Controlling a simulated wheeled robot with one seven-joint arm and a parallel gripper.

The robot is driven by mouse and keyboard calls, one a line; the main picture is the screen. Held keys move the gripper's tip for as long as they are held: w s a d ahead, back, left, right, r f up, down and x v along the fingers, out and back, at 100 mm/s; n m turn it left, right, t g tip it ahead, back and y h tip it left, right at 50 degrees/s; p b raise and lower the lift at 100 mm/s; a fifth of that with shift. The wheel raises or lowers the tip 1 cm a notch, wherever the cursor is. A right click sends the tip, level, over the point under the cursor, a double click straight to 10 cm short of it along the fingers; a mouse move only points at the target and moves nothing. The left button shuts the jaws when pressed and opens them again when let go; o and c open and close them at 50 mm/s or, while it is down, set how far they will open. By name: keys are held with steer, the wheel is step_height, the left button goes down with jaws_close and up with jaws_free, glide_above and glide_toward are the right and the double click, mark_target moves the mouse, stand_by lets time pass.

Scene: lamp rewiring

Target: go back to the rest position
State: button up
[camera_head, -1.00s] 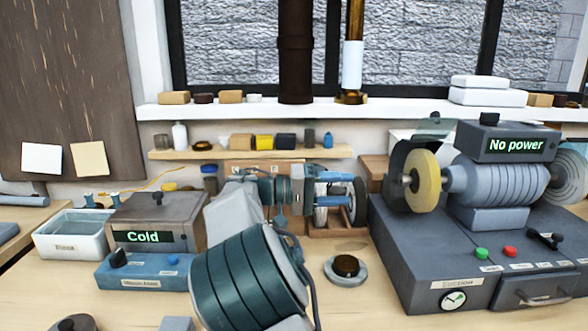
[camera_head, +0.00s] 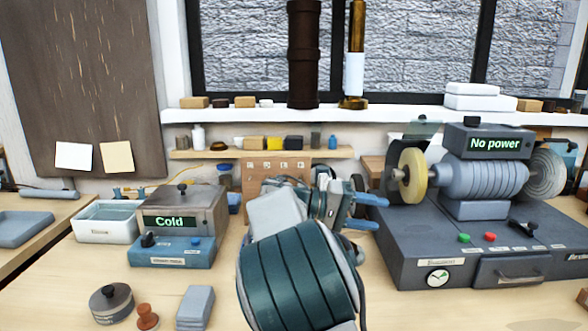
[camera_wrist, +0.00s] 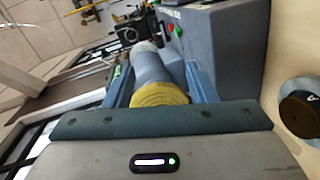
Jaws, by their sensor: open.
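My gripper (camera_head: 372,212) is open, with its two blue fingers apart and nothing held between them. In the head view it is raised above the bench, pointing right toward the polishing machine (camera_head: 445,240). My teal arm link fills the lower middle and hides part of the bench. In the wrist view, the fingers frame the machine's yellow wheel (camera_wrist: 160,96) and grey motor (camera_wrist: 152,66). I cannot tell how far beyond the fingertips they are. The machine's screen reads "No power".
A box (camera_head: 180,215) reading "Cold" and a white tray (camera_head: 105,222) stand left. A dark round pot (camera_head: 111,304), a brown stamp-like piece (camera_head: 147,316) and grey blocks (camera_head: 195,306) lie in front. A dark-topped round piece (camera_wrist: 302,112) shows right in the wrist view.

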steer(key=s+d+f+n+y+p, duration=0.2)
steer(key=s+d+f+y+p, duration=0.3)
steer(key=s+y, duration=0.5)
steer(key=s+a+t+y+p, duration=0.1)
steer(key=s+a+y+p, duration=0.1)
steer(key=s, duration=0.6)
steer(key=s+a+f+t+y+p, duration=0.1)
steer(key=s+a+y, duration=0.3)
steer(key=s, duration=0.5)
steer(key=shift+a+t+p, duration=0.35)
steer(key=shift+t+p, duration=0.05)
steer(key=shift+t, duration=0.3)
steer(key=shift+w+f, duration=0.1)
